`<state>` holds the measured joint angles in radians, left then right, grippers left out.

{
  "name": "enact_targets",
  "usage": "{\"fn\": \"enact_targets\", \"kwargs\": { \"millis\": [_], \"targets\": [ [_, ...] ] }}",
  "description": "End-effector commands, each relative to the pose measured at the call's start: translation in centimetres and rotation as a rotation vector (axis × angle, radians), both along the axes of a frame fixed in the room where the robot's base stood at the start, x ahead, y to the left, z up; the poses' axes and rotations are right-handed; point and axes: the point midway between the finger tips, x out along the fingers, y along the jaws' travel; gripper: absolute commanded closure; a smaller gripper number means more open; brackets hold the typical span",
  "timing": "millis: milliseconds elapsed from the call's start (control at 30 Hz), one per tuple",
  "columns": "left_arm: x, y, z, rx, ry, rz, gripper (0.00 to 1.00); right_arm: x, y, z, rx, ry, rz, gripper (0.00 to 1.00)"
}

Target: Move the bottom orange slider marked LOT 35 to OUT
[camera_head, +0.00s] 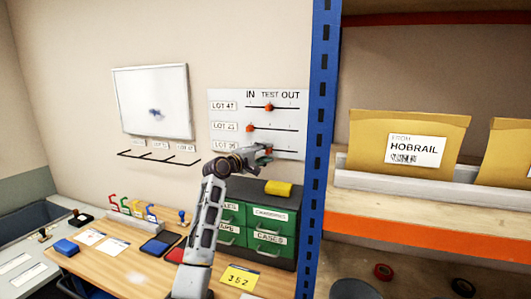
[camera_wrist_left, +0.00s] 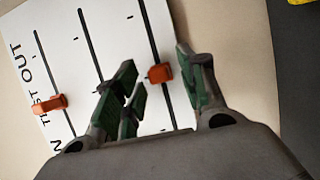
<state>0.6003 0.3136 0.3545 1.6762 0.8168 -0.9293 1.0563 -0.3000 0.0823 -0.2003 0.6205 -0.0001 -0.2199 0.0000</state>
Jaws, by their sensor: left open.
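A white slider board (camera_head: 225,97) hangs on the wall, with IN, TEST and OUT across its top. The bottom orange slider (camera_head: 268,149) is at about TEST on the lowest track, partly covered by my gripper in the head view. In the left wrist view this slider (camera_wrist_left: 160,73) shows between the fingers, with gaps on both sides. My left gripper (camera_head: 264,153) is open and empty at the lowest track; its spread fingers show in the left wrist view (camera_wrist_left: 162,90). The bottom label is partly covered by my arm. My right gripper is in neither view.
The top slider (camera_head: 269,107) is at TEST; the middle slider (camera_head: 250,128) is at IN. Below the board stands a green drawer cabinet (camera_head: 292,227) with a yellow object (camera_head: 278,189) on top. A blue shelf post (camera_head: 322,130) stands close to the right of the board.

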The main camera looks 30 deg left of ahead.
Motion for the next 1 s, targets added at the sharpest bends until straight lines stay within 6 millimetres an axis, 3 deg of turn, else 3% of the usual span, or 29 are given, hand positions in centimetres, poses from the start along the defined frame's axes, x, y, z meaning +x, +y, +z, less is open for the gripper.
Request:
{"fn": "enact_targets", "kwargs": {
  "millis": [467, 800, 1000],
  "targets": [
    [0.76, -0.14, -0.03, 0.000, 0.000, 0.000, 0.59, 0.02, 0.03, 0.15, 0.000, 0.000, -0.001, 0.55],
    [0.75, -0.14, -0.05, 0.000, 0.001, 0.000, 1.00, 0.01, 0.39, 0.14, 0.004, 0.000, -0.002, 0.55],
    [0.75, -0.14, -0.08, 0.000, 0.002, 0.000, 1.00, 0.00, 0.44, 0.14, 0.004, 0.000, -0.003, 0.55]
  ]
}}
